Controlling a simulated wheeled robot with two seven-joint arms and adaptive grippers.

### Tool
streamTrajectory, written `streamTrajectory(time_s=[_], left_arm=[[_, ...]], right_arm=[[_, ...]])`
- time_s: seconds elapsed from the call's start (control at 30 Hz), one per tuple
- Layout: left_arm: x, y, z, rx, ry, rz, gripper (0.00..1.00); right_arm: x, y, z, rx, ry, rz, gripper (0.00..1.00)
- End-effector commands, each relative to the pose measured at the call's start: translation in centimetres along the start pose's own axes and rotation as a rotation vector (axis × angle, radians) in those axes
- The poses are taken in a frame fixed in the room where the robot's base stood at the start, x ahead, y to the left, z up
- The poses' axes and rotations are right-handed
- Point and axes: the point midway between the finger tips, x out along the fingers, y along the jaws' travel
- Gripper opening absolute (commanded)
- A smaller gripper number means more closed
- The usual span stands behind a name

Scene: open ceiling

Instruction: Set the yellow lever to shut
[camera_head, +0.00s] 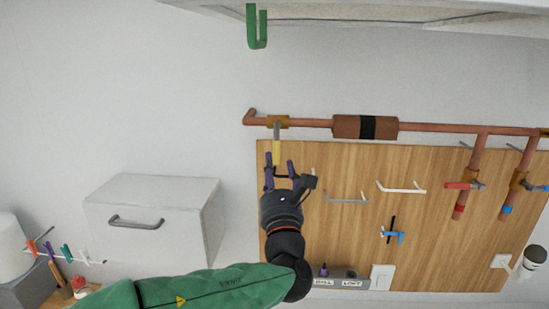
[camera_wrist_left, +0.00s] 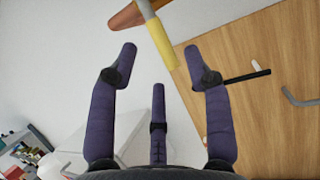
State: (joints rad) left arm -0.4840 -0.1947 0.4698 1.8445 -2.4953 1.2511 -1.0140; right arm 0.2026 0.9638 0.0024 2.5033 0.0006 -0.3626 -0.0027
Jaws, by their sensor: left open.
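The yellow lever (camera_head: 276,151) hangs down from a brass valve (camera_head: 278,121) near the left end of the horizontal copper pipe (camera_head: 306,124). It points across the pipe. My left gripper (camera_head: 279,168) is open, just below the lever's lower end in the head view. In the left wrist view the yellow lever (camera_wrist_left: 162,44) comes down from the top, its tip between and beyond the open fingers (camera_wrist_left: 160,68). I see no finger closed on it; whether one touches it I cannot tell. My right gripper is out of view.
A wooden board (camera_head: 340,220) holds hooks and a blue clip (camera_head: 393,236). Two other pipes carry a red lever (camera_head: 460,185) and a blue-handled valve at the right. A white drawer box (camera_head: 150,195) stands left. A green hook (camera_head: 256,30) hangs above.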

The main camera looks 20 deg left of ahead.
Motion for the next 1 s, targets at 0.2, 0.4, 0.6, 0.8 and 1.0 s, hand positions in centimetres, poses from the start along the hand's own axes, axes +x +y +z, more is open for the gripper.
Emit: streamTrajectory(time_s=[0.2,0.4,0.6,0.8,1.0], left_arm=[[-4.2,0.0,0.0,0.000,0.000,-0.003,0.50],[-6.2,0.0,0.0,0.000,0.000,-0.001,0.50],[-6.7,0.0,0.0,0.001,-0.001,0.000,0.50],[-6.7,0.0,0.0,0.001,0.000,0.000,0.50],[-6.6,-0.3,-4.0,-0.001,0.108,-0.005,0.50]], right_arm=[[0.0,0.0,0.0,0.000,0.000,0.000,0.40],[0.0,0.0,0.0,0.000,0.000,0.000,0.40],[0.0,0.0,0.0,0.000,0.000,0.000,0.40],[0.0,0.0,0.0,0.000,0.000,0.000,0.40],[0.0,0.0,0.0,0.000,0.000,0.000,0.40]])
